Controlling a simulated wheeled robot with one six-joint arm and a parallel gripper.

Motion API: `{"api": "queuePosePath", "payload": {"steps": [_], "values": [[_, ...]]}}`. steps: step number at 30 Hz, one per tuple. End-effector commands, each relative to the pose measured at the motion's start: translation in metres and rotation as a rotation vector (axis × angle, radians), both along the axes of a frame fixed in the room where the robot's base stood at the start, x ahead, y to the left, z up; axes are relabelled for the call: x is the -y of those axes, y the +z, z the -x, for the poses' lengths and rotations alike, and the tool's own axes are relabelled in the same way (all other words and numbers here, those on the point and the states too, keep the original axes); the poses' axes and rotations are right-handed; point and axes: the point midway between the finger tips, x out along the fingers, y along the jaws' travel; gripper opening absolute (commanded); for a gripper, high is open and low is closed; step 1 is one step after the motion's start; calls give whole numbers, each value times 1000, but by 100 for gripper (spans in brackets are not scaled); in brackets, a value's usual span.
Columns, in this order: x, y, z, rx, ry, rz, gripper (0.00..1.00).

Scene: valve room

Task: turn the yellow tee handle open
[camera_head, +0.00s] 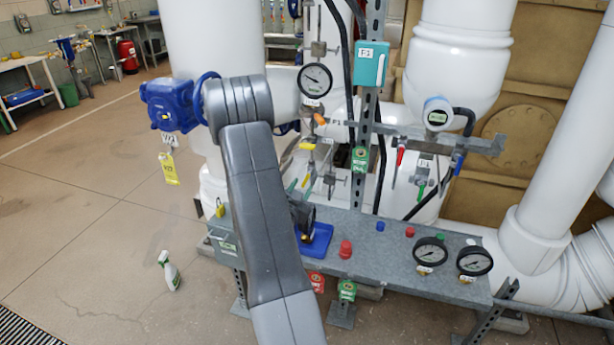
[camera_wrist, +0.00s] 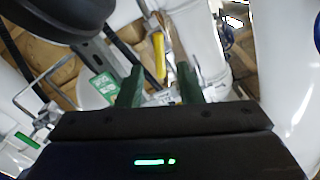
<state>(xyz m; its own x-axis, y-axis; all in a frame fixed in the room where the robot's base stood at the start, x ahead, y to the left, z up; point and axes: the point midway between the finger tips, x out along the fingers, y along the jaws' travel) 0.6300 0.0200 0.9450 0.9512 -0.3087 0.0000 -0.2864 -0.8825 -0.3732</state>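The yellow handle (camera_head: 307,146) sits on the thin vertical piping below the round gauge, behind the bench. In the wrist view the yellow handle (camera_wrist: 159,57) shows as a narrow upright bar, beyond and between my fingertips. My gripper (camera_head: 298,184) is below it in the head view, partly hidden by my arm. In the wrist view my gripper (camera_wrist: 160,84) has its two green fingers spread apart with nothing between them. The fingers look clear of the handle; the exact gap is hard to tell.
A pressure gauge (camera_head: 315,80) hangs above the handle, with an orange handle (camera_head: 319,119) just below it. A steel post (camera_head: 361,170) with a green tag stands to the right. Red (camera_head: 400,157) and blue (camera_head: 459,165) handles hang further right. The bench (camera_head: 385,262) carries knobs and gauges.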

Motion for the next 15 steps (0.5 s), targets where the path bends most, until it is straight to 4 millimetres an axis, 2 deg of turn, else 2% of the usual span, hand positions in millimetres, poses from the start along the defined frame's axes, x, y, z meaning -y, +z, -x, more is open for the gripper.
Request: {"api": "queuePosePath", "payload": {"steps": [3, 6, 9, 15], "values": [[8, 2, -22, 0, -2, -1, 33], [12, 1, -35, -1, -2, 0, 33], [14, 1, -44, 1, 0, 0, 33], [17, 0, -50, 0, 0, 1, 33]]}}
